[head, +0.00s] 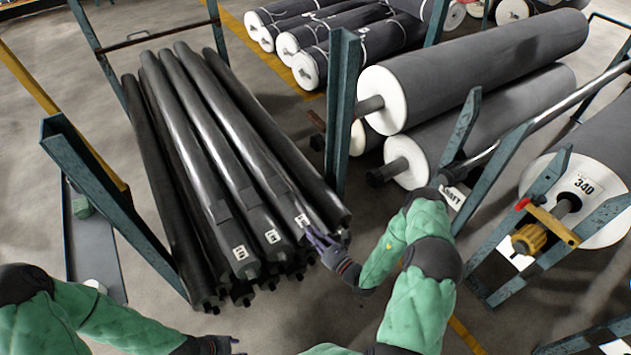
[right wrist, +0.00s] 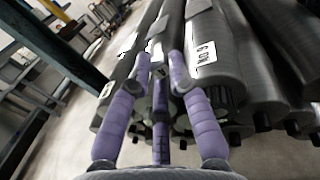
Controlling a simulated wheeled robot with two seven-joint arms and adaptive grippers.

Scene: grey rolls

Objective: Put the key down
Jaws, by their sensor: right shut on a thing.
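My right gripper (head: 326,240) is at the lower right ends of the dark grey rolls (head: 215,150). In the right wrist view its purple fingers (right wrist: 160,75) are drawn in around a small dark thing, which I take to be the key. It is too small and covered to make out its shape. The roll ends with white labels (right wrist: 205,52) are right behind the fingers; I cannot tell whether they touch. My left gripper (head: 222,345) shows only in part at the bottom edge of the head view, dark and away from the rolls. Its opening cannot be made out.
Teal rack posts (head: 342,110) stand on both sides of the roll stack. Large grey rolls with white ends (head: 470,70) lie at the upper right. A roll numbered 340 (head: 585,195) and a yellow fitting (head: 530,238) are at the right. Concrete floor (head: 290,325) is free in front.

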